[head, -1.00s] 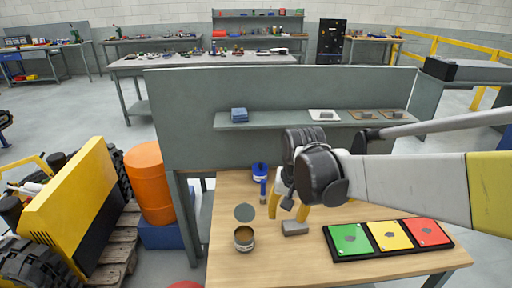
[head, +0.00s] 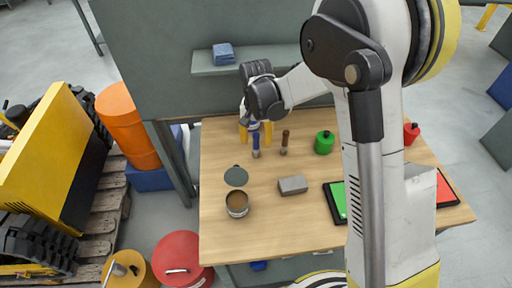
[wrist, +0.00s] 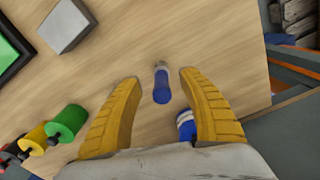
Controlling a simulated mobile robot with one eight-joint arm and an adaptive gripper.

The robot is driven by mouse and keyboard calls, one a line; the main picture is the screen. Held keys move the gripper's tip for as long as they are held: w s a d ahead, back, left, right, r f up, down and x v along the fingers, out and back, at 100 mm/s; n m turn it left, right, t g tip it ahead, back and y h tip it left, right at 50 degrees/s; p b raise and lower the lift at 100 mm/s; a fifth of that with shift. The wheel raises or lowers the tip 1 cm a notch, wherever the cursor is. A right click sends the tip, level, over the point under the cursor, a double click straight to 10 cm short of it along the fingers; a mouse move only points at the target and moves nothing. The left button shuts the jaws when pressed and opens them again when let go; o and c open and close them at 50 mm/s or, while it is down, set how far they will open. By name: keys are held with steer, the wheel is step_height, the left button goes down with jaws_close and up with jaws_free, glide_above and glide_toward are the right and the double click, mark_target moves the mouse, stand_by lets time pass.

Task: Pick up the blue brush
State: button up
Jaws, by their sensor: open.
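The blue brush (head: 255,143) stands roughly upright on the wooden table, near its back left. In the wrist view, its blue handle (wrist: 161,88) points up towards the camera between the yellow fingers. My gripper (head: 255,133) is open above the brush, with one finger on each side. In the wrist view, my gripper (wrist: 160,79) shows clear gaps between both fingers and the handle. I cannot tell exactly how far the fingertips are above the brush.
A blue-and-white can (wrist: 186,125) is close to the right finger. A grey block (head: 292,185) and an open tin (head: 237,204) are nearer. A wall panel (head: 150,60) rises behind.

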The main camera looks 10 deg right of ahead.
mark_target(256, 147)
steer(key=f, duration=0.1)
steer(key=f+b, duration=0.1)
steer(key=f, duration=0.1)
steer(key=f+b, duration=0.1)
steer(key=f, duration=0.1)
steer(key=shift+w, duration=0.35)
steer(key=shift+r, duration=0.1)
steer(key=shift+c, duration=0.2)
jaws_close()
